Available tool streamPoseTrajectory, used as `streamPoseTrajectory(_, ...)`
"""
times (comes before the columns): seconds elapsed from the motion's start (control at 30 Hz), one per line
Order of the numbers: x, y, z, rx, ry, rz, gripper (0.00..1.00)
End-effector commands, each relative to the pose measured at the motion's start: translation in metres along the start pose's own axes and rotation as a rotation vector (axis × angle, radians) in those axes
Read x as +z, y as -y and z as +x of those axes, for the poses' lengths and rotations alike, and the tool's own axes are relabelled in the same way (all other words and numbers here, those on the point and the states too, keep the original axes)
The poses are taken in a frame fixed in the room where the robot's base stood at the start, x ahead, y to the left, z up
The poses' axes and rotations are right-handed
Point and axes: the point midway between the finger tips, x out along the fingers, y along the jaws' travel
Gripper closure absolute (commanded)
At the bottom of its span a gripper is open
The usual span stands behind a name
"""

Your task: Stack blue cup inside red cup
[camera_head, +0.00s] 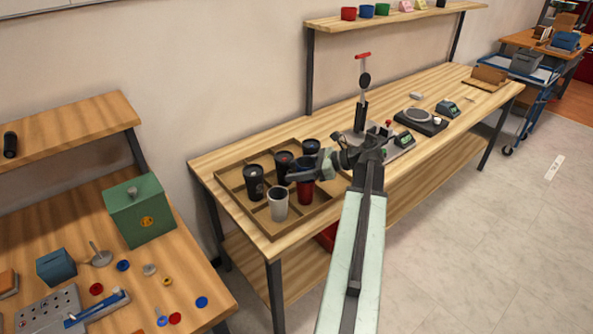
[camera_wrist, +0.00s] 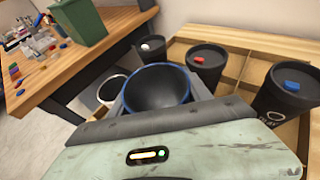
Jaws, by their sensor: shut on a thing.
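My gripper (camera_head: 300,176) is at the tray on the long table, shut on the blue cup (camera_wrist: 158,90). In the wrist view the blue cup's blue rim and dark, empty inside show between my fingers, mouth up. The red cup (camera_head: 305,193) stands in the tray directly below my gripper in the head view. In the wrist view the red cup is hidden. My gripper covers the place where the two cups meet, so I cannot tell how far the blue cup sits inside the red one.
The divided tray (camera_head: 235,204) also holds a white cup (camera_head: 278,204) and black lidded cups (camera_head: 254,184), (camera_head: 284,166), (camera_head: 311,147) close around my gripper. A marking machine (camera_head: 361,115) stands to the right. Another table with a green box (camera_head: 139,212) is at the left.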

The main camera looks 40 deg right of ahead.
Motion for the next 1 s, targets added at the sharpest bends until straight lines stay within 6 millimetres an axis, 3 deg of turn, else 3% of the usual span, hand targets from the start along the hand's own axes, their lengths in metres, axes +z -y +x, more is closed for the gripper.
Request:
streamPoseTrajectory(0.23,-0.0071,0.0,0.0027,0.0,0.0,0.0,0.6)
streamPoseTrajectory(0.27,-0.0057,0.0,0.0021,0.0,0.0,0.0,0.35)
streamPoseTrajectory(0.33,-0.0053,0.0,0.002,0.0,0.0,0.0,0.18)
streamPoseTrajectory(0.57,-0.0054,0.0,0.0019,-0.001,0.0,0.0,0.18)
streamPoseTrajectory(0.63,-0.0055,0.0,0.0019,0.0,0.0,0.0,0.01)
streamPoseTrajectory(0.67,-0.0055,0.0,0.0019,0.0,0.0,0.0,0.0)
streamPoseTrajectory(1.0,-0.0024,0.0,0.0007,0.0,0.0,0.0,0.0)
